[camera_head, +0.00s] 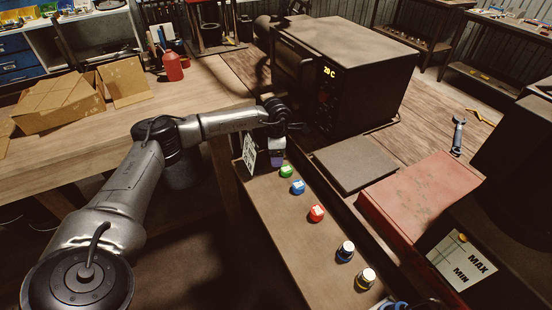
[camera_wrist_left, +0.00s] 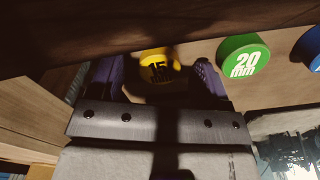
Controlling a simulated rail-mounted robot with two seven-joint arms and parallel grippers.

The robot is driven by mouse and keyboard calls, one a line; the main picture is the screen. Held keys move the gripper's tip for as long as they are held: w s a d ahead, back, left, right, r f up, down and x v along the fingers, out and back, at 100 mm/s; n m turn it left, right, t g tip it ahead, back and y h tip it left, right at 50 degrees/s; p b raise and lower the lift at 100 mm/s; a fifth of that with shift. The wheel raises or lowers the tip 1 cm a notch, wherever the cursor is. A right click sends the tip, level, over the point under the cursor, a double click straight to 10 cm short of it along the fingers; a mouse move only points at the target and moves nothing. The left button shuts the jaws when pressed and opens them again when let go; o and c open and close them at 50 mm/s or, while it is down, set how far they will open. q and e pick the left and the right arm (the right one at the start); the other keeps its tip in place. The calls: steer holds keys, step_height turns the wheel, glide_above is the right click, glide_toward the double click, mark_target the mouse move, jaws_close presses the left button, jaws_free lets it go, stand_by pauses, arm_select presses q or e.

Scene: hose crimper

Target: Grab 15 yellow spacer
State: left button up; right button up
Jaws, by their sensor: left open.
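The yellow spacer (camera_wrist_left: 158,62), marked 15, shows in the left wrist view beyond the space between the two purple fingers of my left gripper (camera_wrist_left: 157,78). The fingers are apart, and the spacer does not look gripped. A shadow falls across its number. In the head view my left gripper (camera_head: 278,158) is over the far end of the narrow bench, and the yellow spacer is hidden there. My right gripper is not in view.
On the bench, a green spacer (camera_head: 286,171) marked 20 mm sits nearest, then a blue one (camera_head: 297,187) and a red one (camera_head: 317,213). Two dark-sided round pieces stand closer. A black oven-like machine (camera_head: 340,75), a grey plate (camera_head: 355,163) and a red box (camera_head: 420,195) lie right.

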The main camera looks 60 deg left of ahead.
arm_select(q)
steer(key=c, duration=1.1)
steer(key=shift+o, duration=0.2)
steer(key=shift+r, duration=0.1)
